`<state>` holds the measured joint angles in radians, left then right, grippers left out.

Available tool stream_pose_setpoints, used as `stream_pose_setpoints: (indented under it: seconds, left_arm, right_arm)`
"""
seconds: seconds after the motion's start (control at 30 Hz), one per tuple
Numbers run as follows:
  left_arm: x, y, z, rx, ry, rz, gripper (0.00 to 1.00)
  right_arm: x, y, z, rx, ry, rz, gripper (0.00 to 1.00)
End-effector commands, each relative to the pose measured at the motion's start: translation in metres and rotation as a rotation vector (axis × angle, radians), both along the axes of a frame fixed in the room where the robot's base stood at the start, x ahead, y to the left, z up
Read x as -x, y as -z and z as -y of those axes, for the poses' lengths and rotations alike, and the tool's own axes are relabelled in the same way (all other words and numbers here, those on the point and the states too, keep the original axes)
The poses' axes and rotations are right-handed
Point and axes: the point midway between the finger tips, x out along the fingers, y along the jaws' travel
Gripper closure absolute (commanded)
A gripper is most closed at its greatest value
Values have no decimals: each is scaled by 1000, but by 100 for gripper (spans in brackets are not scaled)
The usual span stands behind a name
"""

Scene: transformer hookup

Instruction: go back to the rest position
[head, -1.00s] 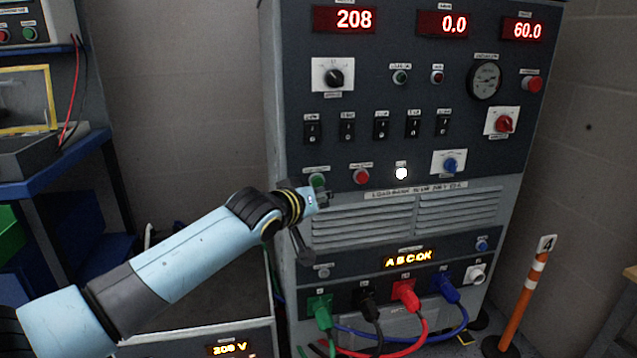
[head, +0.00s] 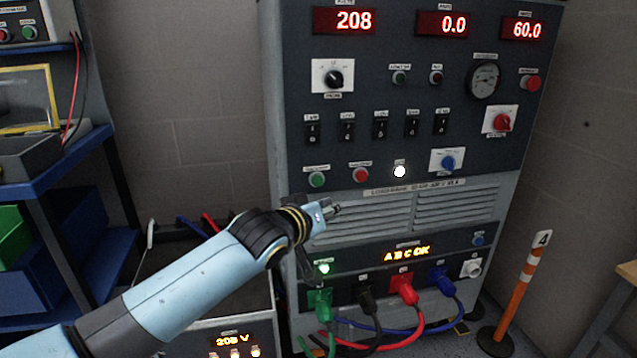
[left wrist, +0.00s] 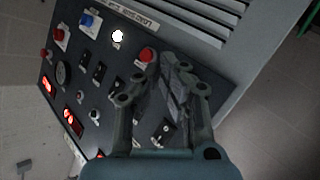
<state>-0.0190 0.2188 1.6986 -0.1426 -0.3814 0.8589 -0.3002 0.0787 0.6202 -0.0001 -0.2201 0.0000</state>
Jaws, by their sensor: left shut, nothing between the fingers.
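My left gripper (head: 331,211) is in front of the load bank's upper louvres in the head view, just below the green button (head: 317,179). It is shut and empty. In the left wrist view my left gripper (left wrist: 176,75) shows with its fingers together over the dark control panel (left wrist: 75,75). The load bank cabinet (head: 290,120) stands upright with displays reading 208, 0.0 and 60.0. A white lamp (head: 400,171) is lit on its panel. My right gripper is not in view.
Green (head: 319,302), black (head: 367,294), red (head: 405,289) and blue (head: 441,281) plugs sit in the cabinet's lower sockets, with cables hanging to the floor. An orange post (head: 521,290) stands at right. A blue shelf (head: 70,160) is at left. A lower unit (head: 232,341) reads "208 V".

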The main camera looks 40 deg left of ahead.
Motion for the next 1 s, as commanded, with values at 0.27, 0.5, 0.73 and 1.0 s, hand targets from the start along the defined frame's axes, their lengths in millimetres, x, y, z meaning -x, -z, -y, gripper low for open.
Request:
stream_pose_setpoints:
  seconds: [0.27, 0.5, 0.73, 1.0]
  left_arm:
    - [0, 0, 0, 0, 0, 0, 100]
    - [15, 23, 3, 10, -3, -44, 100]
    - [92, 165, 1, 27, -28, -321, 100]
    - [253, 328, 7, -56, 35, -714, 100]
  right_arm:
    - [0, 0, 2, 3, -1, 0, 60]
    - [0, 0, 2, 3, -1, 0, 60]
    - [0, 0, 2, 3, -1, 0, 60]
    - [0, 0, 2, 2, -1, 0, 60]
